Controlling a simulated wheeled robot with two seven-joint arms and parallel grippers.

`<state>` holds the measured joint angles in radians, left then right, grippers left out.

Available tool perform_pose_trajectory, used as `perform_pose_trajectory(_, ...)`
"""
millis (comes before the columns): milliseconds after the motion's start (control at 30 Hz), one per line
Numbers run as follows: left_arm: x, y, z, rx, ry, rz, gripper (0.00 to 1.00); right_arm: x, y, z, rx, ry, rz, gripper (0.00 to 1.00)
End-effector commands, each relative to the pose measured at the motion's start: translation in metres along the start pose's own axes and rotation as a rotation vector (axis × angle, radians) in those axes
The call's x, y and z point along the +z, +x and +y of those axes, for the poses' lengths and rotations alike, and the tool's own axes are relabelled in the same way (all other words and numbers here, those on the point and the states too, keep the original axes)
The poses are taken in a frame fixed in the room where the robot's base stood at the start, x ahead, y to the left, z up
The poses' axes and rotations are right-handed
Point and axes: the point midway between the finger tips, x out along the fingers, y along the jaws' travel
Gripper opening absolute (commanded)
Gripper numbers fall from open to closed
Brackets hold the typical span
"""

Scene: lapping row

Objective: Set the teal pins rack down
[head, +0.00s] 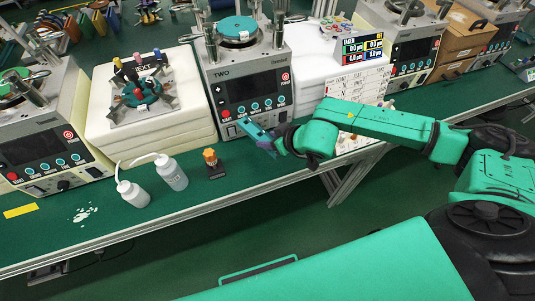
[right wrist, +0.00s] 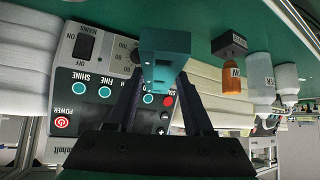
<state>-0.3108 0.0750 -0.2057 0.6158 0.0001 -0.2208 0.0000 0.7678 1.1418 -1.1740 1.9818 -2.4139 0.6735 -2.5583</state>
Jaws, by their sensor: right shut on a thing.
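The teal pins rack (head: 254,130) is a small teal block in front of the middle machine marked TWO. My right gripper (head: 275,145) comes in from the right and is shut on it. In the right wrist view the teal pins rack (right wrist: 164,52) sits between the two dark fingertips of my right gripper (right wrist: 163,82). Its far end is near the green bench top, and I cannot tell whether it touches. Any pins in it are hidden or too small to tell. My left gripper is not in view.
The green bench (head: 238,178) has clear room along its front edge. A small orange bottle in a dark holder (head: 212,170) and two white bottles (head: 133,193) stand left of the rack. The TWO machine (head: 248,85) stands close behind. A white card board (head: 350,90) is to the right.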

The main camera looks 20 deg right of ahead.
Motion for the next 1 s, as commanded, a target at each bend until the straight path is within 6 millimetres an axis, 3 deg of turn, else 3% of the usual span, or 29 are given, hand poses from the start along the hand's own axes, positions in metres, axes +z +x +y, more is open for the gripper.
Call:
perform_pose_trajectory(167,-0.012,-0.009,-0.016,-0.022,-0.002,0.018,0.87,0.029,0.029,-0.001,0.000,0.003,-0.002,0.00)
perform_pose_trajectory(567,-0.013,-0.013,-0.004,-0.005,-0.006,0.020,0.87,0.072,0.072,-0.001,0.002,0.004,-0.001,0.00)
perform_pose_trajectory(933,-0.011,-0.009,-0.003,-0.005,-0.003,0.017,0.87,0.079,0.080,0.000,0.002,0.002,0.002,0.00)
perform_pose_trajectory(967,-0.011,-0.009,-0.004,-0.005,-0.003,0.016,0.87,0.079,0.079,0.000,0.002,0.002,0.001,0.56)
perform_pose_trajectory(1000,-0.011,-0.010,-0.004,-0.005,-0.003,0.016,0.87,0.078,0.079,0.000,0.002,0.002,0.001,0.71)
